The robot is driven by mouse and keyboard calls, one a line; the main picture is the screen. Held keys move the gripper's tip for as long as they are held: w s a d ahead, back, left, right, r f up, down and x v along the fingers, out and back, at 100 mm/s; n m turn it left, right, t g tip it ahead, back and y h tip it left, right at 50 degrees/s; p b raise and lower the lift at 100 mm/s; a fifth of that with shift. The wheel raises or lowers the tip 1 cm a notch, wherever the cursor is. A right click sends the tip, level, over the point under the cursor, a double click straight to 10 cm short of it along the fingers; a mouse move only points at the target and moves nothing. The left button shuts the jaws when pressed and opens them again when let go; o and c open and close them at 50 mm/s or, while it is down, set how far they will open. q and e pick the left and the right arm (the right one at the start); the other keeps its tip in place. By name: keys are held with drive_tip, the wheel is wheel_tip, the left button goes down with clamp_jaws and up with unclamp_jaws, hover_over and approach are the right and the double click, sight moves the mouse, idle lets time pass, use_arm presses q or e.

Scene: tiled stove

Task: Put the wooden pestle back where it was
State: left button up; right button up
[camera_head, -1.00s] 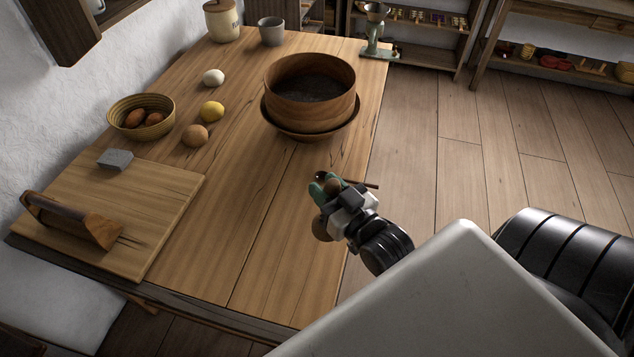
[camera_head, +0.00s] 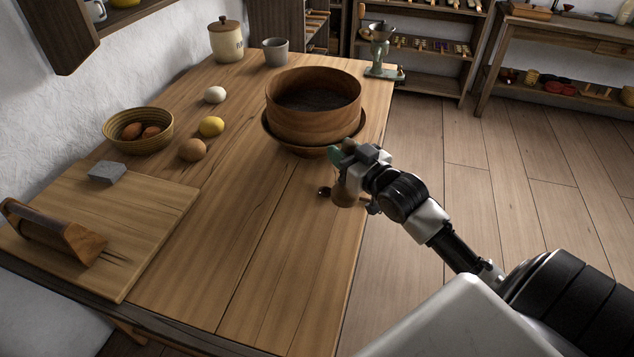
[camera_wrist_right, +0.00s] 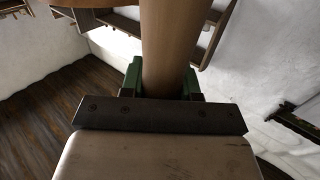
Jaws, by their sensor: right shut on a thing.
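My right gripper (camera_head: 340,158) has green fingers and is shut on the wooden pestle (camera_head: 346,190), a brown piece whose lower part shows beneath the gripper in the head view. In the right wrist view the pestle (camera_wrist_right: 164,45) is a smooth brown shaft standing between the green fingers (camera_wrist_right: 163,88). The gripper is just in front and to the right of a round wooden sieve (camera_head: 310,115) that sits in a wooden bowl (camera_head: 285,142). Whether the pestle touches the table is hard to tell. My left gripper is out of view.
A cutting board (camera_head: 150,235) lies front left. The table's front middle is clear.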

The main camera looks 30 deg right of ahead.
drive_tip(key=w+a+f, duration=0.3)
drive_tip(key=a+f, duration=0.1)
drive_tip(key=f, duration=0.3)
drive_tip(key=shift+w+a+f, duration=0.15)
drive_tip(key=shift+a, duration=0.1)
drive_tip(key=o, duration=0.9)
drive_tip(key=shift+f, duration=0.1)
drive_tip(key=s, duration=0.8)
drive_tip(key=s+d, duration=0.1)
drive_tip(key=s, duration=0.3)
drive_tip(key=shift+b, duration=0.3)
